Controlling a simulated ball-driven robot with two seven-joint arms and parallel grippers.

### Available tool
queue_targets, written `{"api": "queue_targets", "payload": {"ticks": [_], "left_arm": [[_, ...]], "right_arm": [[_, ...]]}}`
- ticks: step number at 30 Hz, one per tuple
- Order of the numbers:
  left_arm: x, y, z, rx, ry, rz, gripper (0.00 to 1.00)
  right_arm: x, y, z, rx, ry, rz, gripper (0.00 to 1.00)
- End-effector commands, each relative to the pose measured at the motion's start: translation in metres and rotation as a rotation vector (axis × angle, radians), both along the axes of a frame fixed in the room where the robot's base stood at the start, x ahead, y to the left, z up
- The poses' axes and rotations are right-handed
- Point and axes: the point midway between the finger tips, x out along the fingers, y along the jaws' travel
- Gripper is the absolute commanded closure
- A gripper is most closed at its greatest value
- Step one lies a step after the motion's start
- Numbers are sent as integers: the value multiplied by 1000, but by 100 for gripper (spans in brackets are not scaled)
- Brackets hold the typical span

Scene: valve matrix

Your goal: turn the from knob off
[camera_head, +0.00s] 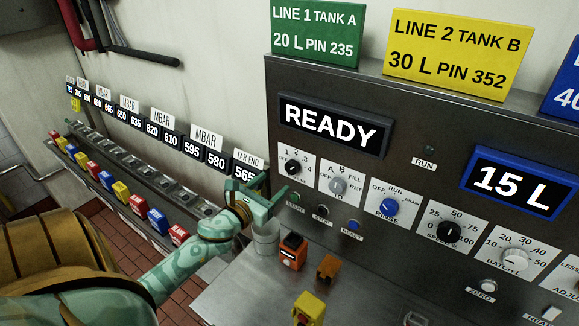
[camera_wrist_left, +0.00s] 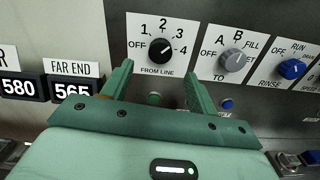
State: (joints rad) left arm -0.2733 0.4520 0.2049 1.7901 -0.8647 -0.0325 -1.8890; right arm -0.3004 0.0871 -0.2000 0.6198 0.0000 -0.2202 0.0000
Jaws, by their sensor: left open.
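The from knob (camera_head: 292,167) is a small black dial on a white plate in the panel. In the left wrist view the from knob (camera_wrist_left: 161,50) sits on a plate marked FROM LINE, with OFF at left and 1, 2, 3, 4 around it. Its pointer seems to lean to the upper right, but the setting is too small to be sure. My left gripper (camera_head: 262,180) is open and empty, below and left of the knob in the head view. In the wrist view its fingers (camera_wrist_left: 158,68) point toward the panel, apart from the knob. My right gripper is not in view.
The grey A/B knob (camera_head: 338,186) and blue rinse knob (camera_head: 387,207) are close at right. Small buttons (camera_head: 322,210) lie below the plates. A grey cup (camera_head: 265,240), orange blocks (camera_head: 292,250) and a yellow block (camera_head: 309,306) stand on the metal counter. The display (camera_head: 330,125) reads READY.

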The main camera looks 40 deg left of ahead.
Motion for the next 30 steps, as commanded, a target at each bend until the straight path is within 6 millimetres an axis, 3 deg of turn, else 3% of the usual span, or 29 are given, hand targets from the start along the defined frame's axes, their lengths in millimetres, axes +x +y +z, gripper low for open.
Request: {"api": "queue_targets", "payload": {"ticks": [3, 10, 15, 23, 24, 28, 29, 30], "left_arm": [[31, 3, 2, -2, -2, 0, 41], [74, 8, 0, -4, 0, 0, 41], [87, 9, 0, -3, 1, 0, 41], [88, 9, -1, -3, 1, -1, 41], [88, 9, -1, -3, 1, -1, 44], [88, 9, -1, -3, 1, -1, 80], [88, 9, -1, -3, 1, -1, 86], [88, 9, -1, -3, 1, -1, 86]], "right_arm": [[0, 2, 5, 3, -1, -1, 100], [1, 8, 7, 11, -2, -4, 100], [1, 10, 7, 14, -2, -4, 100], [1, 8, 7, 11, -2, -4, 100], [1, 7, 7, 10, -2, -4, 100], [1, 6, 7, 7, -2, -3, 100], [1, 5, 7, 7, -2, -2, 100], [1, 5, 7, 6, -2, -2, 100]]}}
